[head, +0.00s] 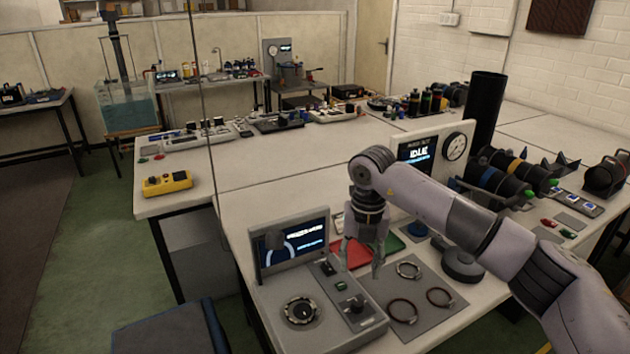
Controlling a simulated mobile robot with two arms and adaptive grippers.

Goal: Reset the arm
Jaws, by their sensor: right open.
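My right arm reaches in from the lower right of the head view. My right gripper (361,262) hangs pointing down over the table (235,222), between the device with a screen and the grey mat. It is open, with nothing between its fingers. My left gripper is not in view.
A grey device with a lit screen (290,246) and a round fixture (300,311) stands left of the gripper. Several rings lie on a grey mat (425,315). A panel reading IDLE, a tall black cylinder (486,108) and dark cylinders stand behind. A yellow box (167,183) sits far left.

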